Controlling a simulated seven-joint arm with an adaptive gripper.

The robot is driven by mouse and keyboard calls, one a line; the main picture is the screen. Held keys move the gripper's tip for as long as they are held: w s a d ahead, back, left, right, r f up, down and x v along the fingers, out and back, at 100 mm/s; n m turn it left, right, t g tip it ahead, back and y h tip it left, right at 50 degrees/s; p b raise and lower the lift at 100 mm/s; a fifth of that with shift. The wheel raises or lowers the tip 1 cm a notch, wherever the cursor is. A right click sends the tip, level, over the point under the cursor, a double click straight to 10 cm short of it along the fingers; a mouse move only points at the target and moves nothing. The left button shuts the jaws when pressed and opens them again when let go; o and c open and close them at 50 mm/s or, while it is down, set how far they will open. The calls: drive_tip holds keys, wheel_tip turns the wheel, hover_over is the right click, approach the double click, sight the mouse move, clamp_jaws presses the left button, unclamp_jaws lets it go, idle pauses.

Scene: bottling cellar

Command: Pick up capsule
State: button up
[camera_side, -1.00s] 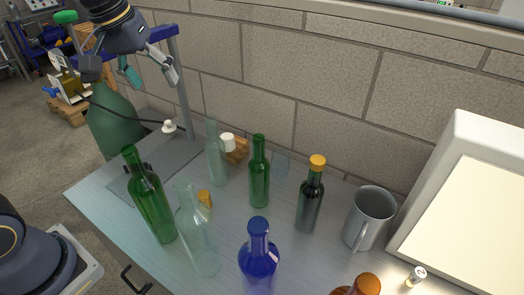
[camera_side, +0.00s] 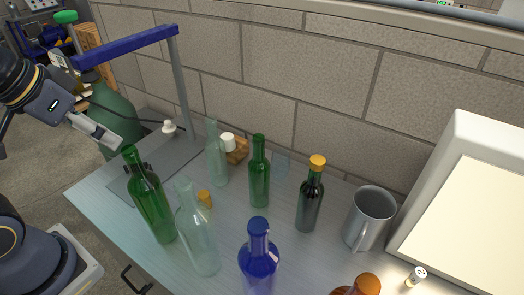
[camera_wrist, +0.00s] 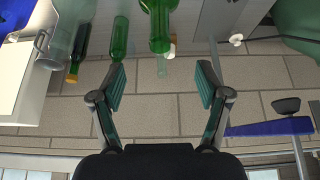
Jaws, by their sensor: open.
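No thing is clearly marked as the capsule. A small orange-yellow piece (camera_side: 204,198) on the table, partly behind a clear bottle (camera_side: 199,240), may be it, but I cannot tell. A small white-and-gold item (camera_side: 416,276) lies at the lower right. My gripper (camera_wrist: 161,85) is open and empty in the wrist view, its fingers wide apart. In the side view it is at the left edge, above and left of the table, with one finger showing plainly. It is apart from all bottles.
A green bottle (camera_side: 150,200) stands nearest my gripper. Other bottles include a blue one (camera_side: 259,262) and a dark one with a yellow top (camera_side: 311,200). A grey mug (camera_side: 368,218) and white panel box (camera_side: 470,205) are at right. A blue bar (camera_side: 125,46) on a post overhangs the left.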

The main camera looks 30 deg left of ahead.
idle(0.4)
drive_tip(key=shift+c, duration=0.8)
